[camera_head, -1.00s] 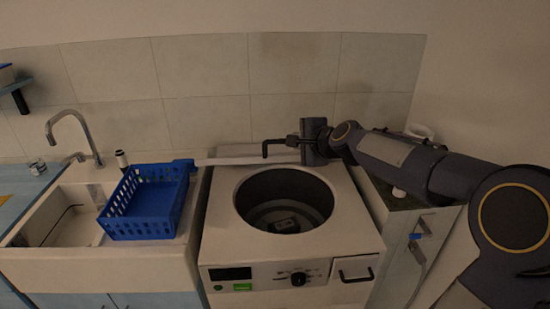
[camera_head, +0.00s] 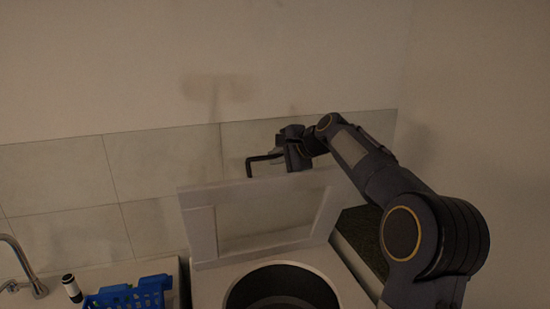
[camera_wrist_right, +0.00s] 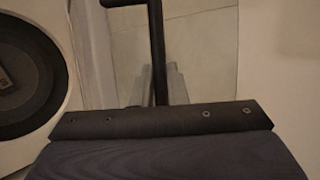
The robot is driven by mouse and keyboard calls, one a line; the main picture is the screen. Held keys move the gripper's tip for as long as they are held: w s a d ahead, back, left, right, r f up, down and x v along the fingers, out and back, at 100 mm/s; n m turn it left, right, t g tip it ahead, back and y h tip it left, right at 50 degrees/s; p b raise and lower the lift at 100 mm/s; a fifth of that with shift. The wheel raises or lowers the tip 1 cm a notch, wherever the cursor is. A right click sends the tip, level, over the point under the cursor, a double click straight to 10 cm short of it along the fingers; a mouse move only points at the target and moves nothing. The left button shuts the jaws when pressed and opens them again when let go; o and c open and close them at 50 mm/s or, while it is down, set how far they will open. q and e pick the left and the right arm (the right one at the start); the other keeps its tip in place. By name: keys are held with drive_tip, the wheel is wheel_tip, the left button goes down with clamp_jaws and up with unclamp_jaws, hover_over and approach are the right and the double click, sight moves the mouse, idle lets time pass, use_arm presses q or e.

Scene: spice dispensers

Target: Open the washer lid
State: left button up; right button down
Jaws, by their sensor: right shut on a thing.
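The washer lid (camera_head: 198,230), a pale frame with a see-through middle, stands raised at the back of the washer (camera_head: 210,292), leaning up before the tiled wall. The round dark drum opening (camera_head: 282,288) is uncovered. My right gripper (camera_head: 275,149) is at the top edge of the lid, shut on a dark L-shaped rod (camera_head: 262,158) that points left with its end bent down. In the right wrist view the rod (camera_wrist_right: 157,45) runs between the grey fingers (camera_wrist_right: 160,88); whether it touches the lid cannot be told. My left gripper is out of view.
A blue basket (camera_head: 130,295) and a tap (camera_head: 20,262) are at the lower left. The tiled wall (camera_head: 160,165) is close behind the lid. A dark surface (camera_head: 362,235) lies right of the washer, under my right arm.

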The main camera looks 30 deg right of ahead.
drive_tip(key=shift+w+f, duration=0.15)
drive_tip(key=c, duration=1.7)
unclamp_jaws()
drive_tip(key=shift+c, duration=0.2)
drive_tip(key=b+v, duration=0.1)
drive_tip(key=v, duration=0.6)
drive_tip(key=shift+s+r+b, duration=0.25)
drive_tip(key=shift+s+b, duration=0.05)
drive_tip(key=shift+b, duration=0.05)
drive_tip(key=shift+d, duration=0.15)
